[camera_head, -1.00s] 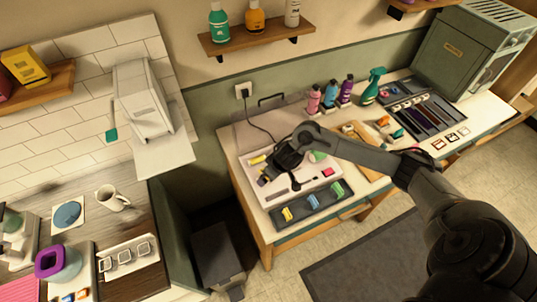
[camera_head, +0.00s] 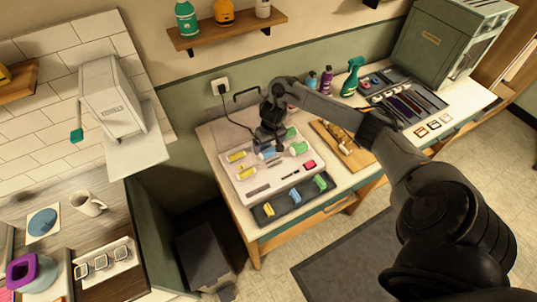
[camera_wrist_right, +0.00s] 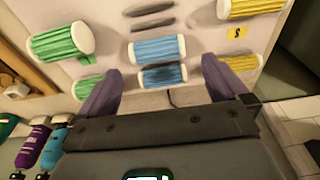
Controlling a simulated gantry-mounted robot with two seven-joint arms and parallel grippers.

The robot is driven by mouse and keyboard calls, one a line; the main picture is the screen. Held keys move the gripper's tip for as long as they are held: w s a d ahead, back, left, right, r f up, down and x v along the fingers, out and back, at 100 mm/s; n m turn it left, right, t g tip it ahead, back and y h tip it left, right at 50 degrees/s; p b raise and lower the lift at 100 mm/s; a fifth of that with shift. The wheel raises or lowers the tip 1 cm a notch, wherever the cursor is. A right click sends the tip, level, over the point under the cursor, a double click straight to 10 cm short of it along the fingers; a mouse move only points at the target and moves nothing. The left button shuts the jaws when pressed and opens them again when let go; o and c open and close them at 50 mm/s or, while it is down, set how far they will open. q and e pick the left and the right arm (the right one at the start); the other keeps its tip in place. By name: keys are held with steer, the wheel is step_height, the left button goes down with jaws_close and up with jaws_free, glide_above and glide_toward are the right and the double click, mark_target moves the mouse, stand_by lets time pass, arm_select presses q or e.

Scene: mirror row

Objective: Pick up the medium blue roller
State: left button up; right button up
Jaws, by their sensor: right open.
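My right gripper (camera_head: 268,143) is over the back of a white board (camera_head: 251,188), pointing down. In the right wrist view its two fingers (camera_wrist_right: 160,68) are apart, with nothing held between them. Two blue rollers with white ends show there: a larger-looking one (camera_wrist_right: 157,50) just beyond the fingertips, and another (camera_wrist_right: 163,75) in the gap between the fingers. I cannot tell which is the medium one. One blue roller (camera_head: 267,152) shows below the gripper in the head view; the other is largely hidden. My left gripper is not in view.
Green rollers (camera_wrist_right: 60,42) and yellow rollers (camera_wrist_right: 250,8) lie on either side of the blue ones. Bottles (camera_head: 326,82) stand behind on the right; a black cord hangs behind the board.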

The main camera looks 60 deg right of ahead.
mark_target(269, 151)
steer(key=shift+w+d+f, duration=0.1)
steer(key=shift+d+f, duration=0.05)
steer(key=shift+f, duration=1.05)
steer(key=shift+d+f, duration=0.1)
steer(key=shift+f, duration=1.05)
steer(key=c, duration=1)
steer(key=shift+c, duration=0.2)
steer(key=shift+r, duration=0.15)
